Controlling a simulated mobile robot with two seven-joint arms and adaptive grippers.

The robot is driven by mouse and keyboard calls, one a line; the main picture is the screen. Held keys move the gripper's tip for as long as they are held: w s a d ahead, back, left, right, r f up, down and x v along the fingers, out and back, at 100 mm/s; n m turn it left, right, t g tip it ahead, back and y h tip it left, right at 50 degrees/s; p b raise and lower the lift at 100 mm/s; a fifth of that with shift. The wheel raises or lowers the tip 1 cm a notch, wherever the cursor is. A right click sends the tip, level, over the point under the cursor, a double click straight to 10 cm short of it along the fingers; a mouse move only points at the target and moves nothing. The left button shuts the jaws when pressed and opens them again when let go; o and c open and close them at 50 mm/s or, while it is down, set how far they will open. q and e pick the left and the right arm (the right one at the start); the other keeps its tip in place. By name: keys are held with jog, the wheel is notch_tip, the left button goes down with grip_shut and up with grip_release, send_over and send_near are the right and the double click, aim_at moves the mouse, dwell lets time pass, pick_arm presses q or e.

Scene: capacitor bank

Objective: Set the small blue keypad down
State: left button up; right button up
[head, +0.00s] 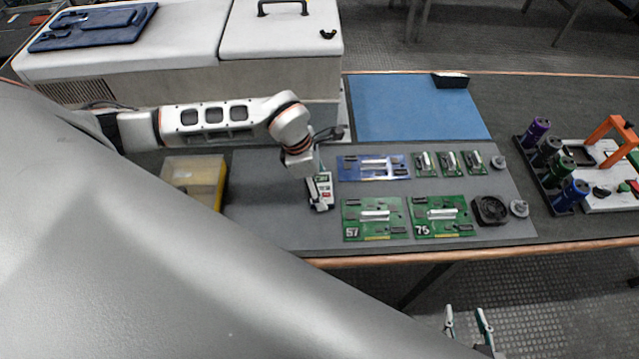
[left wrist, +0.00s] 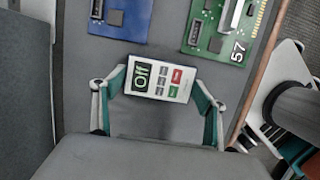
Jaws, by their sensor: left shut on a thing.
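The keypad (left wrist: 161,79) has a white face with an "Off" display and several small buttons, some red and green; little blue shows on it. In the left wrist view it sits between the two fingers of my left gripper (left wrist: 157,96), which is shut on it. In the head view the keypad (head: 324,184) is at my left gripper (head: 318,193), over the grey mat (head: 270,200), left of the green boards. I cannot tell whether it touches the mat. My right gripper (head: 467,322) is at the bottom edge of the head view, fingers apart and empty.
A blue board (head: 347,169) and green boards 57 (head: 360,219) and 75 (head: 432,217) lie right of the keypad. Small green boards, a black fan (head: 490,209) and capacitors (head: 575,192) are further right. The blue mat (head: 405,108) is mostly clear.

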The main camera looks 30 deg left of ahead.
pick_arm(q)
jog(key=shift+f, duration=0.15)
jog(key=o, duration=1.1)
jog(key=shift+o, duration=0.2)
